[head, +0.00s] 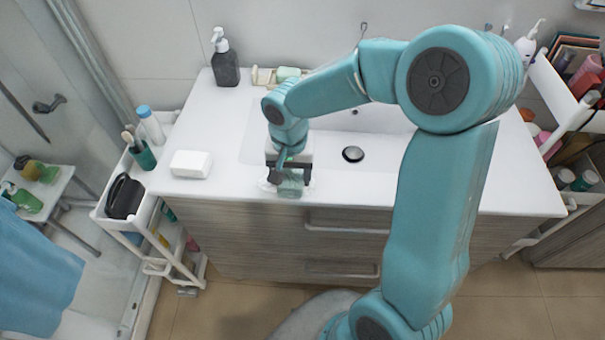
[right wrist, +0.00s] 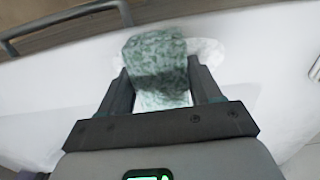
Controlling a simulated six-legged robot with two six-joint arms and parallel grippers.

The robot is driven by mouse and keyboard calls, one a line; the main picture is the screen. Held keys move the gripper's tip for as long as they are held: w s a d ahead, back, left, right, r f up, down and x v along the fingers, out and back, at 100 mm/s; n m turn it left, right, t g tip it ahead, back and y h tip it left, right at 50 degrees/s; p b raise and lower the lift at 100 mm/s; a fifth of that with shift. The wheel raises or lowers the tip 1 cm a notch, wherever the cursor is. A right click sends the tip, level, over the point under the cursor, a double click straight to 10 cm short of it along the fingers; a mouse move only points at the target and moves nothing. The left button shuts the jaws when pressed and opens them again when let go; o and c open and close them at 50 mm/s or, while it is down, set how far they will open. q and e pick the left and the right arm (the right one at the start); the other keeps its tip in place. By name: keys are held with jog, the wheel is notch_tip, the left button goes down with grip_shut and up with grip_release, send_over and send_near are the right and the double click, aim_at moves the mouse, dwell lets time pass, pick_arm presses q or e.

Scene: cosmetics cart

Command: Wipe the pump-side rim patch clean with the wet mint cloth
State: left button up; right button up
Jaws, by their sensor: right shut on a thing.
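My right gripper (head: 289,172) is over the front rim of the white basin counter (head: 235,190), its fingers pointing down. It is shut on a mottled mint-green cloth (head: 290,188). In the right wrist view the cloth (right wrist: 155,62) is bunched between the two dark fingers and lies at the counter's front edge. A pale, glossy patch (right wrist: 210,52) shows around the cloth on the rim, and the cloth hides part of it. A dark pump bottle (head: 225,62) stands at the counter's back left. My left gripper is in neither view.
A white soap-like block (head: 191,164) lies left of the gripper. A pale green bar (head: 288,73) sits on a dish behind. A white cart (head: 100,212) stands left. Drawer handles (head: 345,228) project below the rim.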

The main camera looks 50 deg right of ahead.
jog(key=shift+w+a, duration=1.85)
jog(key=shift+w, duration=0.3)
jog(key=shift+s+d+f+b, duration=0.15)
jog(key=shift+s+d+b, duration=0.65)
jog(key=shift+s+d, duration=0.9)
jog(key=shift+s+d+b, duration=0.15)
jog(key=shift+s+d, duration=0.6)
jog(key=shift+s, duration=0.25)
jog(key=shift+s+d+b, duration=0.15)
jog(key=shift+s+d, duration=0.6)
jog(key=shift+s, duration=0.25)
jog(key=shift+w+a, duration=1.65)
jog(key=shift+w, duration=0.2)
jog(key=shift+w+a, duration=0.75)
jog(key=shift+w, duration=0.2)
jog(key=shift+w+a, duration=0.75)
jog(key=shift+w, duration=0.15)
jog(key=shift+s+d, duration=0.4)
jog(key=shift+s, duration=0.05)
jog(key=shift+s+d+b, duration=0.45)
jog(key=shift+s+d, duration=0.9)
jog(key=shift+s, duration=0.25)
jog(key=shift+s+d+b, duration=0.45)
jog(key=shift+s+d, duration=0.9)
jog(key=shift+s, duration=0.25)
notch_tip(320, 180, up, 7)
jog(key=p, duration=0.5)
